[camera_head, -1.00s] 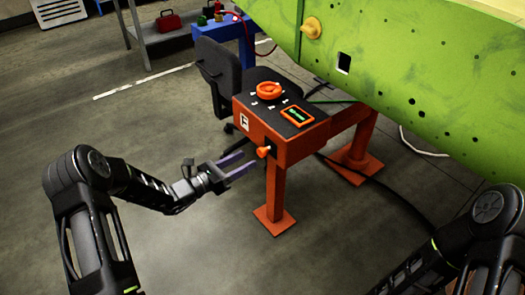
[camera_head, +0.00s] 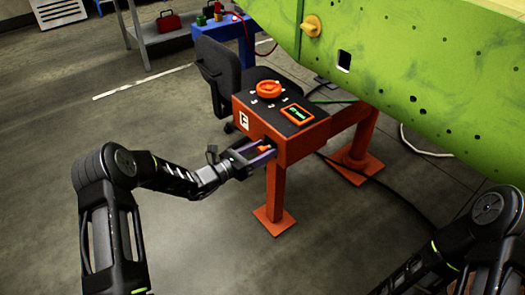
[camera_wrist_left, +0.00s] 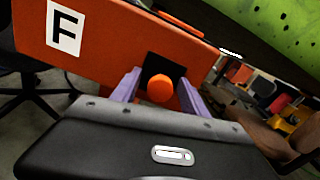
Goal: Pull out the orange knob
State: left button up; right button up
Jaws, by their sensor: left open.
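The orange knob (camera_wrist_left: 160,89) sits in front of a black square plate (camera_wrist_left: 166,68) on the side of the orange stand (camera_head: 298,150). My left gripper (camera_head: 262,152) is open at that side. In the left wrist view its two purple fingers (camera_wrist_left: 158,92) stand on either side of the knob, with gaps visible between them and it. In the head view the knob (camera_head: 265,148) is partly hidden by the fingers. My right gripper is out of view; only part of my right arm shows at the lower right.
The stand's top carries an orange ring-shaped control (camera_head: 269,89) and a small green screen (camera_head: 297,115). A black chair (camera_head: 215,70) stands behind it. The large green wing (camera_head: 420,80) hangs over the right side. The floor at left is clear.

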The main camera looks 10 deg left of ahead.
pick_arm(q)
jog(key=shift+c, duration=0.4)
grip_shut()
dwell(0.9)
